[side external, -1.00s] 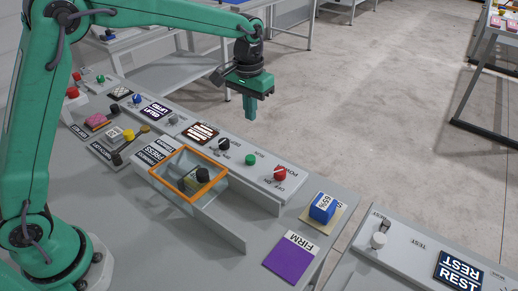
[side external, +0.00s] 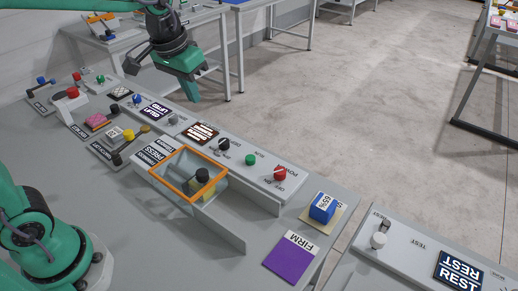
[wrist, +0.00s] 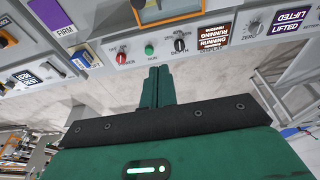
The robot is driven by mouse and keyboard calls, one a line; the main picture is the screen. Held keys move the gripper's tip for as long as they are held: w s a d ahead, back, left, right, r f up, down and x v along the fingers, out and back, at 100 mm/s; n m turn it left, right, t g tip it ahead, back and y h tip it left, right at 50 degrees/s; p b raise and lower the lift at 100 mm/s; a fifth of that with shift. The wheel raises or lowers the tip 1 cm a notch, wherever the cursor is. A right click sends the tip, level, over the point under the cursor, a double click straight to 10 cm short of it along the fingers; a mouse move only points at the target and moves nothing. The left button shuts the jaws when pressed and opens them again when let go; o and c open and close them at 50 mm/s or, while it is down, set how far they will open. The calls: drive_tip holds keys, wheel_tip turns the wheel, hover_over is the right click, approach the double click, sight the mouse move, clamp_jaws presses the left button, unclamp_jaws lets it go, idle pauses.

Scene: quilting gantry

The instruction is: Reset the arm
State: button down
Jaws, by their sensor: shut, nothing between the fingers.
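My gripper (side external: 192,91) is in the air beyond the far edge of the control bench, above the floor, in the side external view. Its green fingers are together with nothing between them. In the wrist view the closed fingers (wrist: 158,86) point toward the bench's control strip. The gripper touches nothing.
The grey bench (side external: 160,215) carries an orange-framed clear box (side external: 154,178), a red power knob (side external: 280,173), a green button (side external: 250,159) and a blue block (side external: 322,207). A purple FIRM card (side external: 288,260) lies near its front. The concrete floor (side external: 350,110) beyond is open.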

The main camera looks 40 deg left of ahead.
drive_tip(key=s+a+t, duration=0.1)
drive_tip(key=s+a, duration=0.1)
drive_tip(key=s, duration=0.5)
drive_tip(key=s+a+f+t, duration=0.1)
drive_tip(key=s, duration=0.7)
drive_tip(key=shift+s+a+f+t, duration=0.25)
drive_tip(key=shift+a+f+t, duration=0.05)
drive_tip(key=shift+a+t, duration=0.1)
idle(4.3)
